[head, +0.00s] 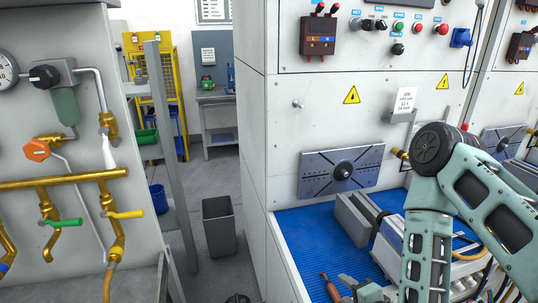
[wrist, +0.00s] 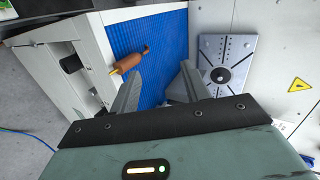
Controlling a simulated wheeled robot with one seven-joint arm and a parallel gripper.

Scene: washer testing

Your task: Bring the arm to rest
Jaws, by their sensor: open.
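My arm (head: 428,240) is bent, its elbow high at the right of the head view and its lower part over the blue mat. My gripper (wrist: 161,70) shows in the wrist view with its two grey fingers apart and nothing between them. In the head view its end is low at the bottom edge and only partly visible. A brown-handled tool (wrist: 131,61) lies on the blue ribbed mat (wrist: 160,30), just beyond the left finger. The same tool shows in the head view (head: 331,288). The gripper appears apart from it.
A grey plate with a black knob (head: 342,172) stands against the white cabinet (head: 300,110). Grey blocks (head: 350,218) stand on the mat close to my arm. Brass pipes with valves (head: 75,180) are at the left. A grey bin (head: 219,225) stands in the aisle.

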